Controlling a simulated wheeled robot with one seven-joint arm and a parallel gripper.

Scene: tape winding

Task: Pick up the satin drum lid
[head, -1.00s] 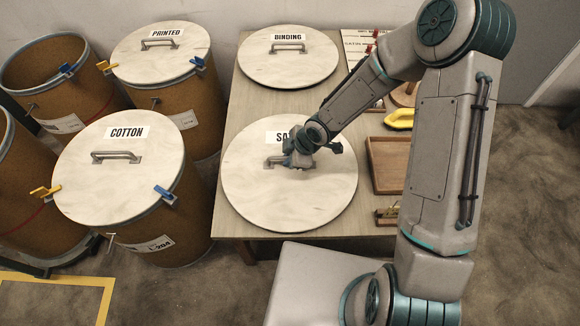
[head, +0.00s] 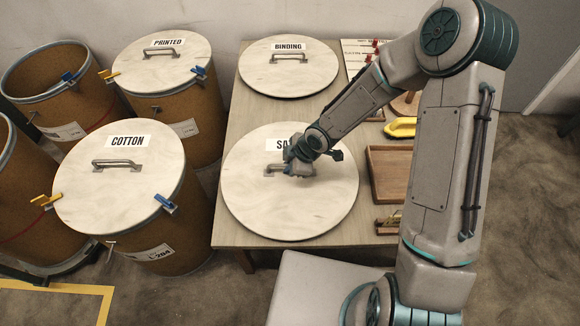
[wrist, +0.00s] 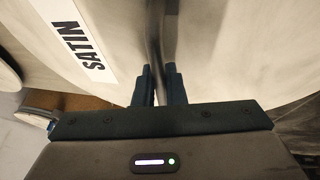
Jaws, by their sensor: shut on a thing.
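The satin drum lid (head: 258,205) is a large round pale disc over the front part of the wooden table. Its SATIN label is partly hidden by my arm in the head view and reads clearly in the wrist view (wrist: 82,45). My gripper (head: 289,170) is at the lid's middle, shut on its metal bar handle (head: 272,170). In the wrist view the handle runs between the two dark fingers (wrist: 159,85). The lid looks level. I cannot tell whether its underside is clear of the table.
The binding lid (head: 290,75) lies behind on the table (head: 238,115). A wooden tray (head: 392,172) and a yellow-handled item (head: 402,127) are close on the right. Drums with the cotton lid (head: 110,190) and printed lid (head: 162,65) stand left.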

